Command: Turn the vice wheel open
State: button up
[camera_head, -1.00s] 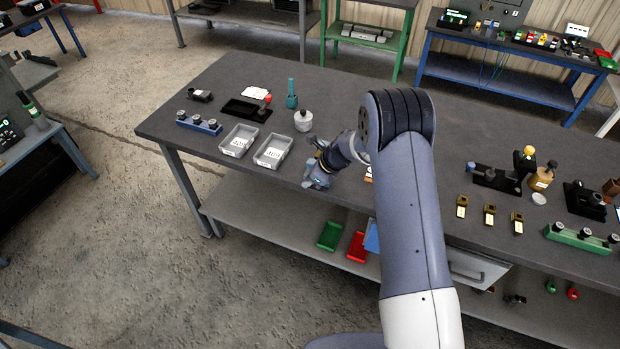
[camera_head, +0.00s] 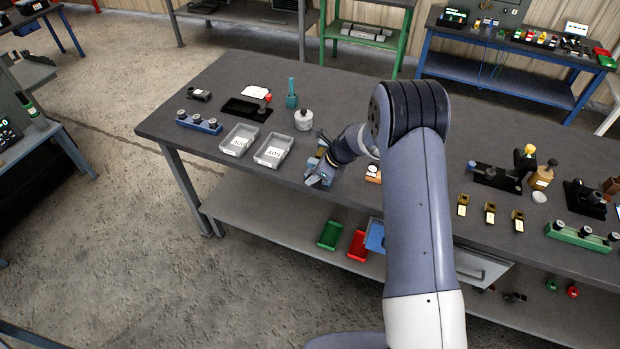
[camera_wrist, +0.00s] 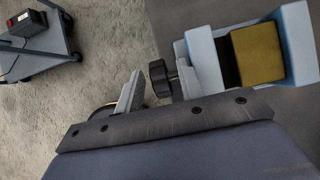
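The light blue vice (camera_wrist: 298,45) is at the upper right of the wrist view, with a mustard-coloured block (camera_wrist: 257,52) between its jaws. Its black wheel (camera_wrist: 158,80) sticks out to the left of the vice. My gripper (camera_wrist: 160,86) has its two grey fingers apart, with the wheel between them. The right finger is close to the wheel, and a small gap shows at the left finger. Contact cannot be told. In the head view my gripper (camera_head: 320,180) is at the bench's front edge, and the vice (camera_head: 312,163) is partly hidden by my wrist.
Two grey trays (camera_head: 256,164) stand left of my gripper on the dark bench (camera_head: 262,80). A white-topped orange item (camera_head: 373,174) is close on its right. An open drawer (camera_head: 480,268) and red and green bins (camera_head: 330,236) are below. The floor in front is clear.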

jog(key=shift+v, duration=2.6)
jog(key=shift+s+f, duration=0.15)
jog(key=x, duration=0.7)
jog(key=shift+a+f, duration=0.1)
jog(key=shift+f, duration=0.1)
